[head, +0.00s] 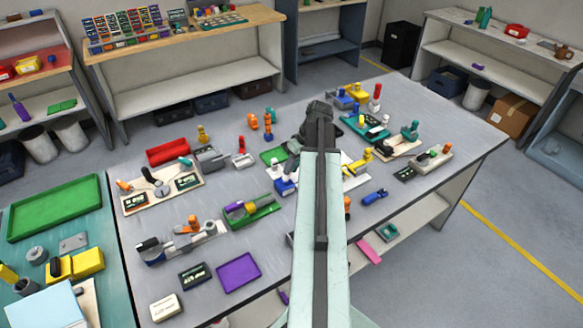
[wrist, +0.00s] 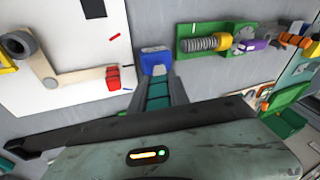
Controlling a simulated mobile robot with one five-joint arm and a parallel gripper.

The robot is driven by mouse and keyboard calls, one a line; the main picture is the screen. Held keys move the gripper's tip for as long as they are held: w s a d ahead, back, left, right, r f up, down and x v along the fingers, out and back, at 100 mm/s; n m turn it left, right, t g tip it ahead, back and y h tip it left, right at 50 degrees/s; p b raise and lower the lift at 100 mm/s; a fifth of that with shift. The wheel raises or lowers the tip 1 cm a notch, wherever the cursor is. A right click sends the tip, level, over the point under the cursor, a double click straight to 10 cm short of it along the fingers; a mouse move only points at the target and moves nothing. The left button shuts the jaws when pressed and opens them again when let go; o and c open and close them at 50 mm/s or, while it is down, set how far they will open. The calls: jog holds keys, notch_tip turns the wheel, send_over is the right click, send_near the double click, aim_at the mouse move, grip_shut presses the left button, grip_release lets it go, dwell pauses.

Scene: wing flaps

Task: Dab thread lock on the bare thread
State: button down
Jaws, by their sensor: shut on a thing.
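My gripper (wrist: 156,80) is shut on a small blue block-like thing (wrist: 155,60) with a pale label, perhaps the thread lock. In the head view the blue thing (head: 285,188) shows below my dark gripper (head: 289,166). A green fixture (wrist: 190,30) lies to the right of it in the wrist view. It carries a grey ridged thread (wrist: 200,44), with a yellow collar (wrist: 223,41) at its right end. The blue thing is apart from the thread. In the head view the green fixture (head: 262,215) is left of my arm; its thread is too small to read.
A white board (wrist: 60,75) with a pale lever (wrist: 75,76) and a red block (wrist: 112,77) lies left of my gripper. A purple piece (wrist: 252,45) sits beyond the collar. A purple tray (head: 238,272) stands at the front. Several other fixtures crowd the grey bench.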

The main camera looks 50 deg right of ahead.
jog(key=shift+r+p, duration=3.6)
jog(key=shift+f, duration=0.1)
